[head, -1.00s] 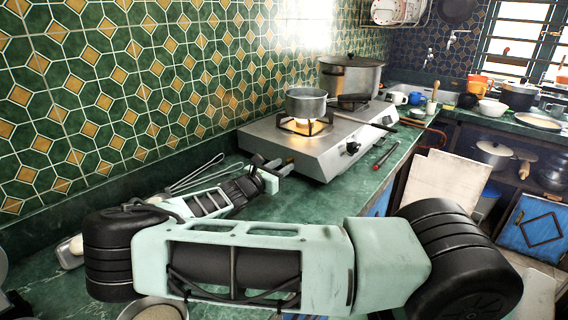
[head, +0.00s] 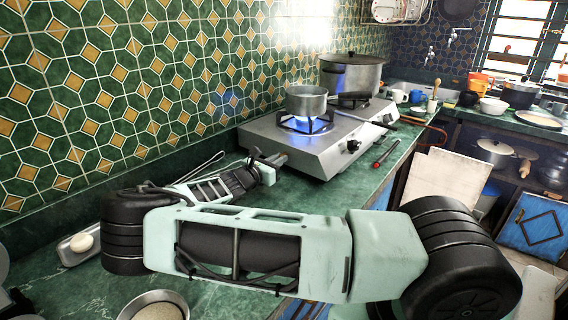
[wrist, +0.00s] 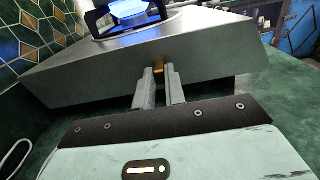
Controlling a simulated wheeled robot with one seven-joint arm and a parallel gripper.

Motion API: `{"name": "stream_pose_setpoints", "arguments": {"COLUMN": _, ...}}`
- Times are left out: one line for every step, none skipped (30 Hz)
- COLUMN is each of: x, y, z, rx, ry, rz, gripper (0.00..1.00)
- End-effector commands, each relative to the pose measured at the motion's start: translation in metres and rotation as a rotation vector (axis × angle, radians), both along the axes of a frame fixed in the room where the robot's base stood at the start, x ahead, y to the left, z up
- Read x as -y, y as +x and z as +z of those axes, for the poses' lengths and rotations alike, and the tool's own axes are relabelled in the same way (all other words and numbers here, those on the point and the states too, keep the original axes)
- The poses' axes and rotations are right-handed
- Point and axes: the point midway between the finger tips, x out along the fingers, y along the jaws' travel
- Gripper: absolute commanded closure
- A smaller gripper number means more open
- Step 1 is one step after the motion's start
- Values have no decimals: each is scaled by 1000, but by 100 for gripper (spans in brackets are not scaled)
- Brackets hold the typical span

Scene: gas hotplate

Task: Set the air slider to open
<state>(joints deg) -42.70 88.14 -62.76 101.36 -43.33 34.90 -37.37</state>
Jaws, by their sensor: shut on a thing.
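The gas hotplate (head: 300,145) stands on the green counter, with a blue flame (head: 298,125) under the small pot on its near burner. My gripper (head: 278,160) is at the hotplate's left end. In the wrist view its two fingers (wrist: 160,76) reach the metal side wall (wrist: 205,55). A small brass-coloured tab, seemingly the air slider (wrist: 158,68), shows between the fingertips, and the gripper is shut on it. The fingers hide most of the slider, and its markings cannot be read. The slider is not visible in the head view.
A small pot (head: 306,102) sits on the near burner and a large lidded pot (head: 351,74) on the far one. A red-handled tool (head: 385,153) lies on the counter before the hotplate. A bowl (head: 155,306) and a soap dish (head: 75,248) are near my arm.

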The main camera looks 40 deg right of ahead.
Motion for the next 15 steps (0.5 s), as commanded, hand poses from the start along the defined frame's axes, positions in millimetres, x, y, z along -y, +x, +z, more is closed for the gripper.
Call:
{"name": "stream_pose_setpoints", "arguments": {"x": -1, "y": 10, "z": -2, "rx": 3, "ry": 5, "rz": 2, "gripper": 100}}
{"name": "stream_pose_setpoints", "arguments": {"x": -2, "y": 14, "z": -2, "rx": 3, "ry": 3, "rz": 2, "gripper": 100}}
{"name": "stream_pose_setpoints", "arguments": {"x": -2, "y": 19, "z": -2, "rx": 2, "ry": 4, "rz": 1, "gripper": 100}}
{"name": "stream_pose_setpoints", "arguments": {"x": -3, "y": 22, "z": -2, "rx": 3, "ry": 3, "rz": 2, "gripper": 100}}
{"name": "stream_pose_setpoints", "arguments": {"x": -3, "y": 24, "z": -1, "rx": 3, "ry": 2, "rz": 1, "gripper": 100}}
{"name": "stream_pose_setpoints", "arguments": {"x": -4, "y": 26, "z": -1, "rx": 2, "ry": 2, "rz": 1, "gripper": 100}}
{"name": "stream_pose_setpoints", "arguments": {"x": -4, "y": 27, "z": -1, "rx": 1, "ry": 2, "rz": 1, "gripper": 100}}
{"name": "stream_pose_setpoints", "arguments": {"x": -4, "y": 28, "z": -1, "rx": 1, "ry": 2, "rz": 2, "gripper": 100}}
{"name": "stream_pose_setpoints", "arguments": {"x": -4, "y": 28, "z": 0, "rx": 1, "ry": 1, "rz": 3, "gripper": 100}}
{"name": "stream_pose_setpoints", "arguments": {"x": -4, "y": 28, "z": 0, "rx": 1, "ry": 1, "rz": 3, "gripper": 100}}
{"name": "stream_pose_setpoints", "arguments": {"x": -5, "y": 29, "z": 0, "rx": 1, "ry": 1, "rz": 4, "gripper": 100}}
{"name": "stream_pose_setpoints", "arguments": {"x": -5, "y": 29, "z": 0, "rx": 1, "ry": 1, "rz": 4, "gripper": 100}}
{"name": "stream_pose_setpoints", "arguments": {"x": -5, "y": 29, "z": 0, "rx": 1, "ry": 1, "rz": 5, "gripper": 100}}
{"name": "stream_pose_setpoints", "arguments": {"x": -5, "y": 29, "z": 0, "rx": 1, "ry": 1, "rz": 5, "gripper": 100}}
{"name": "stream_pose_setpoints", "arguments": {"x": -5, "y": 29, "z": 0, "rx": 1, "ry": 1, "rz": 6, "gripper": 100}}
